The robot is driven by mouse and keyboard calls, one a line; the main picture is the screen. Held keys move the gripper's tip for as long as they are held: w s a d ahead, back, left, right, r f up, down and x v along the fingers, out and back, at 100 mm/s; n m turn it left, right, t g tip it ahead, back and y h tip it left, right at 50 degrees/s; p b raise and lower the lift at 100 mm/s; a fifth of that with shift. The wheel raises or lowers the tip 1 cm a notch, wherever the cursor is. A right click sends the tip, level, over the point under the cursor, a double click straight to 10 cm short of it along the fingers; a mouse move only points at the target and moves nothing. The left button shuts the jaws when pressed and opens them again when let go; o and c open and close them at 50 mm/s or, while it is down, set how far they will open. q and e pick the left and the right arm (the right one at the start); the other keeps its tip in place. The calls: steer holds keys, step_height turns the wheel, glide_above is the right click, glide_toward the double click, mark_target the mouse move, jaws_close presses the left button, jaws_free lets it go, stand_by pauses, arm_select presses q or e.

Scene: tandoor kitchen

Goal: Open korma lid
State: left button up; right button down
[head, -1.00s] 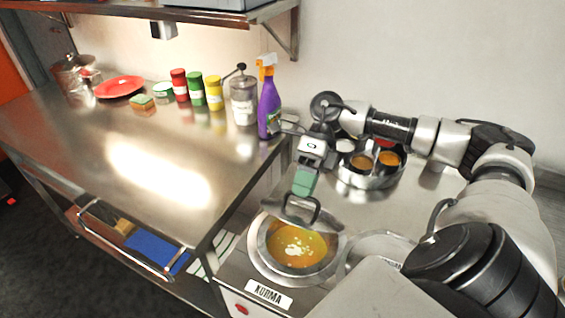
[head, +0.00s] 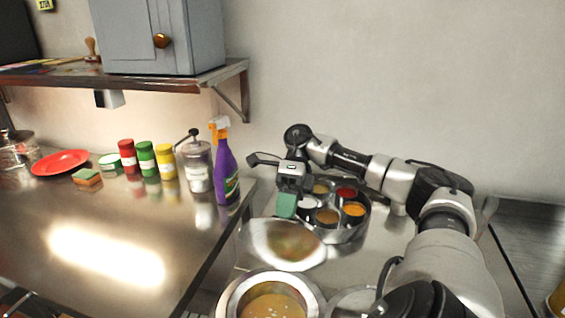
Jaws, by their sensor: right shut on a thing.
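The korma pot (head: 232,297) is at the bottom of the head view, cut off by the lower edge. It stands uncovered, with orange-yellow curry (head: 272,306) showing inside. The round steel lid (head: 285,246) is raised behind the pot, steeply tilted, its shiny face toward me reflecting orange. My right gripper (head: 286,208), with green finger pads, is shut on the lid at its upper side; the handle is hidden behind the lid. My left gripper is out of view.
A round spice tin (head: 364,222) with several filled cups stands just behind the gripper. A purple spray bottle (head: 226,172), a steel canister (head: 197,168) and coloured jars stand on the left counter. A shelf (head: 180,84) with a grey cabinet (head: 155,35) hangs above.

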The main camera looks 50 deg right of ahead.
steer(key=shift+d+f, duration=0.25)
steer(key=shift+f, duration=0.75)
steer(key=c, duration=1.4)
jaws_free()
steer(key=shift+o, duration=1)
steer(key=shift+w+d, duration=0.25)
steer(key=shift+d, duration=0.05)
steer(key=p+v, duration=1)
steer(key=p, duration=0.2)
steer(key=shift+d+r, duration=0.2)
steer(key=shift+r, duration=0.15)
